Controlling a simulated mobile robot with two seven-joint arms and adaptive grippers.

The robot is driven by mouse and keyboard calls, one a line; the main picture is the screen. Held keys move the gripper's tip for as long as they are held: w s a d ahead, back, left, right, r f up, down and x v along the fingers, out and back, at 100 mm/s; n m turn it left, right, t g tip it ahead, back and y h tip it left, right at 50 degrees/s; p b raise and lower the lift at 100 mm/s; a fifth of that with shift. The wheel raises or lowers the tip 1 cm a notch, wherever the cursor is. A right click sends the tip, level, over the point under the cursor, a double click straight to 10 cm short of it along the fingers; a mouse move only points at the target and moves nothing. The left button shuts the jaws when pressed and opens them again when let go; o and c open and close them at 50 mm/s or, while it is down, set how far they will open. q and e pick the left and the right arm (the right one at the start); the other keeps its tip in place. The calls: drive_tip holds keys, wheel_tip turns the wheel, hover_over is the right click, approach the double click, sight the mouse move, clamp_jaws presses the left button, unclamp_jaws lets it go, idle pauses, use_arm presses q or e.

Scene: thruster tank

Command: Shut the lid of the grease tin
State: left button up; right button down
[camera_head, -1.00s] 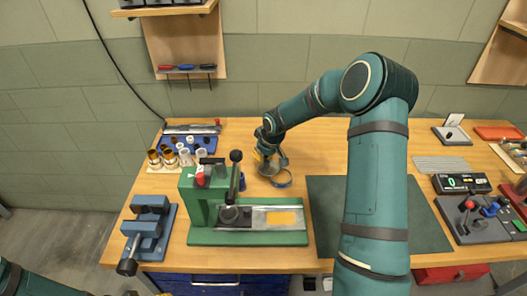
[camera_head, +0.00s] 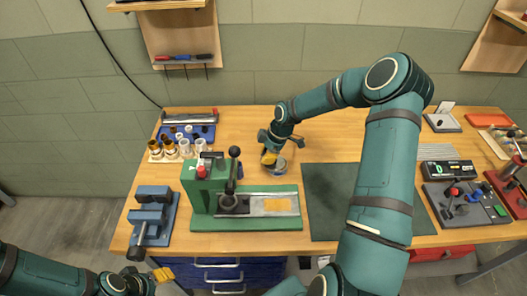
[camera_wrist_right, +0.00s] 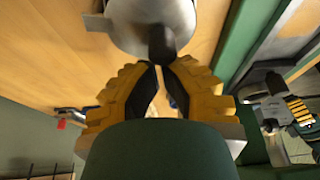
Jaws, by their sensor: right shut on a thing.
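The grease tin (camera_head: 280,172) is a small round tin on the wooden bench, right of the green press. Its grey metal lid (camera_head: 275,163) shows at the tin's top; whether it is fully seated I cannot tell. In the right wrist view the round lid (camera_wrist_right: 150,15) fills the top, with a dark tab (camera_wrist_right: 162,45) at its edge. My right gripper (camera_head: 268,157) is at the lid's left side. In the wrist view its yellow fingers (camera_wrist_right: 160,65) close together at the tab. My left gripper (camera_head: 162,274) is low at the left, away from the bench top; its jaws are unclear.
The green press (camera_head: 205,190) stands close left of the tin. A dark green mat (camera_head: 325,200) lies to the right. Brown and white jars (camera_head: 170,149) and a blue vice (camera_head: 152,215) are at the left. The bench behind the tin is clear.

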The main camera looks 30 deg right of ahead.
drive_tip(key=shift+s+d+n, duration=0.1)
drive_tip(key=shift+s+n, duration=0.25)
drive_tip(key=shift+n, duration=0.15)
drive_tip(key=shift+s+d, duration=0.1)
drive_tip(key=shift+s, duration=0.15)
drive_tip(key=shift+d, duration=0.15)
drive_tip(key=shift+w+d, duration=0.45)
drive_tip(key=shift+d, duration=0.05)
drive_tip(key=shift+w+a, duration=0.25)
drive_tip(key=shift+a, duration=0.2)
drive_tip(key=a, duration=0.1)
drive_tip(key=a+b, duration=0.1)
drive_tip(key=a, duration=0.1)
drive_tip(key=shift+w+f, duration=0.15)
drive_tip(key=shift+w, duration=0.2)
drive_tip(key=v, duration=1)
drive_tip(key=shift+w, duration=0.15)
